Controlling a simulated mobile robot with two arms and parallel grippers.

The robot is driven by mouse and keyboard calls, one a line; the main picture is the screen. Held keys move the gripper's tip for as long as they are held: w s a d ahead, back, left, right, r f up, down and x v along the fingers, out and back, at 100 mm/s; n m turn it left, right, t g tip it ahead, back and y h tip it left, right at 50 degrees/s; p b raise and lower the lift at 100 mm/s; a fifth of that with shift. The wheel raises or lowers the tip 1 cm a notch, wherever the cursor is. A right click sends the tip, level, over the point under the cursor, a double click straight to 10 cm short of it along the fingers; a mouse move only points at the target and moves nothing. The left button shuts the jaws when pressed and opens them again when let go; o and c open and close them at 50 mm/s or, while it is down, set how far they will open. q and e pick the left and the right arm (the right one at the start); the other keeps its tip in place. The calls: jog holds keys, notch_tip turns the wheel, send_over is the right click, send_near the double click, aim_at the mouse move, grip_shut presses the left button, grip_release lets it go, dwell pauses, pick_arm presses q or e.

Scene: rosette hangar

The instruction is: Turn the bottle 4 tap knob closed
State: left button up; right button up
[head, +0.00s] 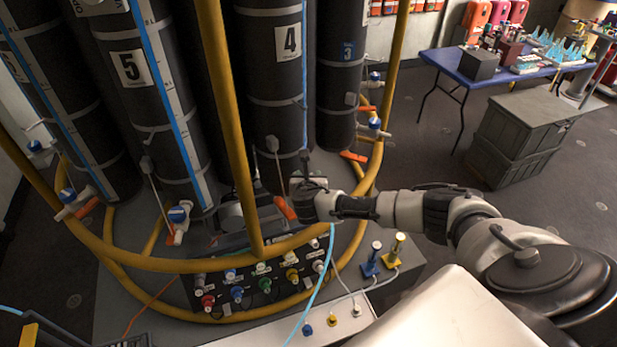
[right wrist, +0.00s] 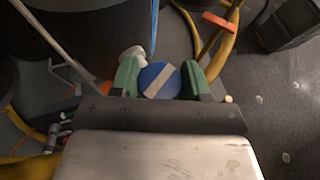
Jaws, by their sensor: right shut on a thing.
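Bottle 4 (head: 275,90) is a tall black cylinder with a white "4" label, standing at the middle of the rosette in the head view. Its tap knob (right wrist: 157,81) is blue with a pale stripe, which lies diagonally in the right wrist view. My right gripper (right wrist: 160,76) is shut on this knob, with one green finger on each side of it. In the head view my right gripper (head: 304,172) is at the lower front of bottle 4 and hides the knob. My left gripper is in neither view.
Yellow rails (head: 228,110) cross in front of the bottles, left of my right gripper. Bottle 5 (head: 150,100) and bottle 3 (head: 339,80) stand beside bottle 4. A panel of coloured knobs (head: 262,283) is below. Grey crates (head: 522,135) and a blue table (head: 500,72) stand right.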

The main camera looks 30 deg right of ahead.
jog(key=shift+r+m+g+h, duration=0.1)
jog(key=shift+m+g+h, duration=1.6)
jog(key=shift+m+h, duration=0.3)
jog(key=o, duration=0.9)
jog(key=shift+s+a, duration=0.15)
jog(key=shift+a, duration=0.15)
jog(key=v, duration=0.3)
jog(key=b+v, duration=0.1)
jog(key=v, duration=0.2)
jog(key=b+v, duration=0.1)
jog(key=v, duration=0.3)
jog(key=shift+r, duration=0.25)
jog(key=shift+d, duration=0.1)
